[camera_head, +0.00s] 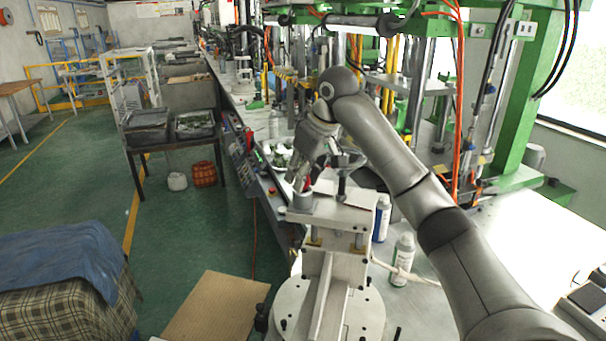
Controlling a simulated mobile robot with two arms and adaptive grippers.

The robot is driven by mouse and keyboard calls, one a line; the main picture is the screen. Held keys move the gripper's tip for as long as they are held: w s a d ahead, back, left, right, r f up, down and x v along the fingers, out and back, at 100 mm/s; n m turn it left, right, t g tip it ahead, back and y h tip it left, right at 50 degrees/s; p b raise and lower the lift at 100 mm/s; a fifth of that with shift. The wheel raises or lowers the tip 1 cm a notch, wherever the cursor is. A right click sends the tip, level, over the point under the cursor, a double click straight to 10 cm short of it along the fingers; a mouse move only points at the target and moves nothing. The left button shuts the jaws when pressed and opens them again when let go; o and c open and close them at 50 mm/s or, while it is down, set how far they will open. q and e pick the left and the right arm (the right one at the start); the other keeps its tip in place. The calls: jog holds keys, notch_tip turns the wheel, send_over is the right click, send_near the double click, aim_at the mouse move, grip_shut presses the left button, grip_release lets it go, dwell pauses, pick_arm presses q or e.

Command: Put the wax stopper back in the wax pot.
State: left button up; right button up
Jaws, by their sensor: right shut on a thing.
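My right gripper (303,182) reaches in from the lower right and points down over the white metal fixture. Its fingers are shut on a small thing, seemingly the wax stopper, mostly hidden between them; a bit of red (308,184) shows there. A small grey cylinder, which looks like the wax pot (303,201), stands upright on the left end of the fixture's top plate, just under the fingertips. I cannot tell whether the held thing touches the pot. My left gripper is not in view.
The fixture (325,218) has a dark upright bolt (342,182) close to the right of the pot. Green-framed machinery (520,110) rises behind. A cardboard sheet (215,308) lies front left.

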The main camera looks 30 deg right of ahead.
jog(key=shift+f, duration=0.5)
dwell(0.4)
jog(key=shift+r, duration=0.25)
jog(key=shift+r, duration=0.2)
jog(key=shift+s, duration=0.1)
dwell(0.3)
